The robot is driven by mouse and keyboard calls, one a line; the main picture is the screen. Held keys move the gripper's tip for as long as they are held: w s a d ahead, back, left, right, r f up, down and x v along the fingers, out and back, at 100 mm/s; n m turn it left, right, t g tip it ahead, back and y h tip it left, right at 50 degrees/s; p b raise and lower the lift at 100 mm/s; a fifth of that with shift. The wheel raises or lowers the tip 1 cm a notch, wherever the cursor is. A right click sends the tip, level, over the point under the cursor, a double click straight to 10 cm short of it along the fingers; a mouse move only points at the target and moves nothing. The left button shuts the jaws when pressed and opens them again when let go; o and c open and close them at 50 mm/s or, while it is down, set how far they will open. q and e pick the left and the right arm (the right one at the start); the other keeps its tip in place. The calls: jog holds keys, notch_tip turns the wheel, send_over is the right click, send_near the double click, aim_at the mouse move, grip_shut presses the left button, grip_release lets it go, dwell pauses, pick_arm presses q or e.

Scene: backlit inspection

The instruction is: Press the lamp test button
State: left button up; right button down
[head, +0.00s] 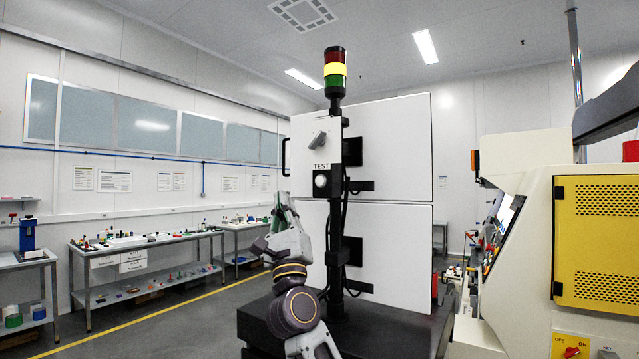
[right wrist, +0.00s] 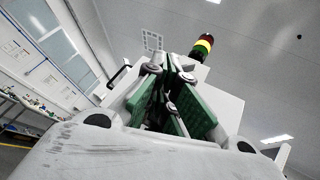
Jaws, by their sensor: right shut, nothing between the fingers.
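The lamp test button (head: 320,181) is a pale round button under the word TEST, on a small panel at the front of a white cabinet (head: 385,150). Above it is a grey rotary switch (head: 319,139). The signal tower (head: 335,75) has red, yellow and green sections, and the yellow one looks bright; it also shows in the right wrist view (right wrist: 203,46). My right gripper (head: 281,200) is shut and empty, pointing up, below and left of the button and apart from it in the picture. Its green-sided fingers (right wrist: 172,95) hide the button in the right wrist view. My left gripper is not in view.
A black pole (head: 336,240) with cables runs down beside the button panel to a dark base (head: 385,325). A black handle (head: 285,157) sticks out at the cabinet's left edge. A yellow and white machine (head: 540,230) stands at right. Benches (head: 150,243) line the left wall.

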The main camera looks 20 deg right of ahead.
aim_at(320, 181)
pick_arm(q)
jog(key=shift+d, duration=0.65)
pick_arm(e)
jog(key=w+d+r+m+g+h, duration=0.2)
jog(key=r+m+h, duration=0.4)
jog(key=m, duration=0.4)
jog(key=shift+w+d+r+g, duration=0.15)
jog(key=shift+w+d+g, duration=0.15)
jog(key=shift+w+g, duration=0.75)
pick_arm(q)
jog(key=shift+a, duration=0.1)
pick_arm(e)
jog(key=shift+s+g, duration=0.25)
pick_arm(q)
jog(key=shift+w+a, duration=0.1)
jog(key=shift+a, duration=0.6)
pick_arm(e)
jog(key=w+d, duration=0.1)
jog(key=d, duration=0.1)
jog(key=w+d, duration=0.4)
jog(key=d, duration=0.1)
jog(key=shift+w, duration=0.25)
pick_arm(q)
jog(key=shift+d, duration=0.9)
